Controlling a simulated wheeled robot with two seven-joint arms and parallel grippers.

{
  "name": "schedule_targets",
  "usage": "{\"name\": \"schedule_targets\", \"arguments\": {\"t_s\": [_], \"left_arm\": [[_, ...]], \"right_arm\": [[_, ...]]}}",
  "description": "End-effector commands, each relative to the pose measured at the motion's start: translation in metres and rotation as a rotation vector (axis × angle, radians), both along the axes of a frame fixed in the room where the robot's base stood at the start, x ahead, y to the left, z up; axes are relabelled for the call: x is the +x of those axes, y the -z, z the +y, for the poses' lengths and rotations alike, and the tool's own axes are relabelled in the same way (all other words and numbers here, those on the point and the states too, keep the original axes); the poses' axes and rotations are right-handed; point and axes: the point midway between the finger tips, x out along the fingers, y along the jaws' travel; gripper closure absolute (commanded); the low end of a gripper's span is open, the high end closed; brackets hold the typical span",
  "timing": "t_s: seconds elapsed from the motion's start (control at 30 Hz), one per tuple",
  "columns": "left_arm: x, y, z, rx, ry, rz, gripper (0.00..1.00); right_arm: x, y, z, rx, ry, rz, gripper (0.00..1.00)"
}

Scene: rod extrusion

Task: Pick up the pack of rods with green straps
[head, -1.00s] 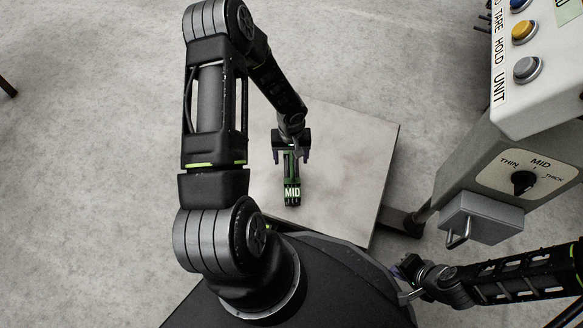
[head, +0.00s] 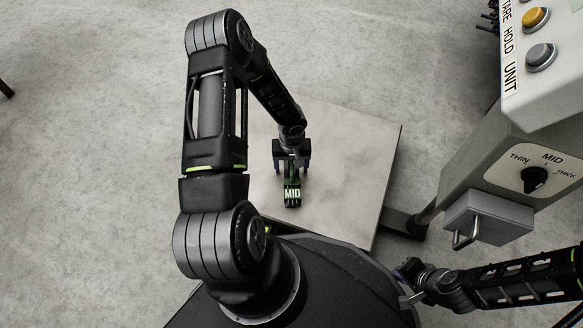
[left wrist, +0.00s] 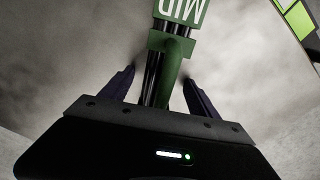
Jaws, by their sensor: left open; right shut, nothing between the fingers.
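The pack of rods (head: 292,194) is dark with green straps and a green tag reading MID. It lies on a pale square tabletop (head: 345,150) in the head view. My left gripper (head: 291,168) is over the far end of the pack, which it partly hides. In the left wrist view the left gripper's two fingers (left wrist: 158,88) are apart, one on each side of the pack (left wrist: 165,75), with gaps showing between them and the rods. My right gripper (head: 408,283) is at the lower right, away from the pack, shut and empty.
At the right stands a grey machine with buttons (head: 541,57) and a dial (head: 534,181) marked THIN, MID and THICK. A grey block with a handle (head: 487,220) juts from it near the table's right side. The tabletop around the pack is clear.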

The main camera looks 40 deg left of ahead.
Motion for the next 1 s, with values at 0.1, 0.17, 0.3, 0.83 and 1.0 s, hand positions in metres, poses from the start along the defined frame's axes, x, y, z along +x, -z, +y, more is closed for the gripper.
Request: {"name": "schedule_targets", "arguments": {"t_s": [0.1,0.17,0.3,0.83,1.0], "left_arm": [[0.0000,-0.0001,0.0000,0.000,0.000,0.000,0.29],[0.0000,-0.0001,0.0000,0.000,0.000,0.000,0.29],[0.0000,-0.0001,0.0000,0.000,0.000,0.000,0.31],[0.0000,-0.0001,0.0000,0.000,0.000,0.000,0.74],[0.0000,-0.0001,0.0000,0.000,0.000,0.000,0.88]], "right_arm": [[-0.0002,0.0000,0.0000,0.000,0.000,0.000,1.00],[-0.0002,0.0000,0.0000,0.000,0.000,0.000,1.00],[-0.0002,0.0000,0.0000,0.000,0.000,0.000,1.00],[-0.0003,0.0002,0.0000,0.000,0.000,0.001,1.00],[-0.0003,0.0002,0.0000,0.000,0.000,0.000,1.00]]}}
